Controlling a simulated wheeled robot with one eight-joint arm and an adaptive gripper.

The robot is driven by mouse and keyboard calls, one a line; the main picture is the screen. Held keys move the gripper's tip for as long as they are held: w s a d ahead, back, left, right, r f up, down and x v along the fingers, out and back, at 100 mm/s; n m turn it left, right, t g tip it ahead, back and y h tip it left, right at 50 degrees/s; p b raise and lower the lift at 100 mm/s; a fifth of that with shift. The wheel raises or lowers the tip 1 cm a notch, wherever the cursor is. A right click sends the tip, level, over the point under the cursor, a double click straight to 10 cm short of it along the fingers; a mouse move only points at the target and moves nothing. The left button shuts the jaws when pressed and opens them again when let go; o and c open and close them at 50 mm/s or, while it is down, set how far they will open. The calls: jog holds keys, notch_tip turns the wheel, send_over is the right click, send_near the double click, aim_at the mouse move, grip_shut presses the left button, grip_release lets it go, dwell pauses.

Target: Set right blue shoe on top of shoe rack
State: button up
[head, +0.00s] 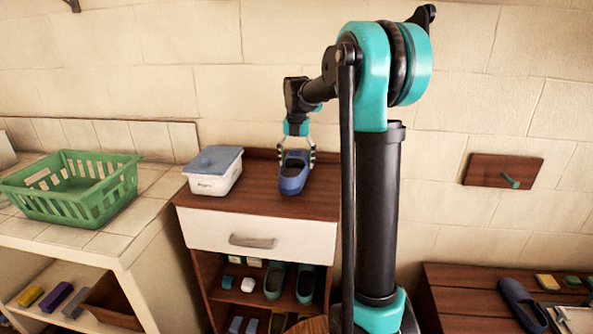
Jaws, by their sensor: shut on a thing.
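A blue shoe (291,180) is held by my gripper (297,160), whose fingers are shut on it from both sides. The shoe points toward the camera, over the right part of the brown wooden top of the shoe rack (253,209). I cannot tell whether its sole touches the top or hangs just above it. Another dark blue shoe (521,303) lies on a low brown bench (462,302) at the lower right. My gripper partly hides the back of the held shoe.
A white box with a blue-grey lid (214,171) stands left of the shoe on the top. Teal shoes (275,279) sit on the shelf below the drawer (256,240). A green basket (75,187) rests on the tiled counter at left. A wall hook board (502,170) is at right.

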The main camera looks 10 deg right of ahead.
aim_at(297, 169)
jog(key=shift+f, duration=1.65)
jog(key=shift+f, duration=0.1)
jog(key=o, duration=1.4)
notch_tip(297, 169, up, 12)
jog(key=shift+r, duration=0.1)
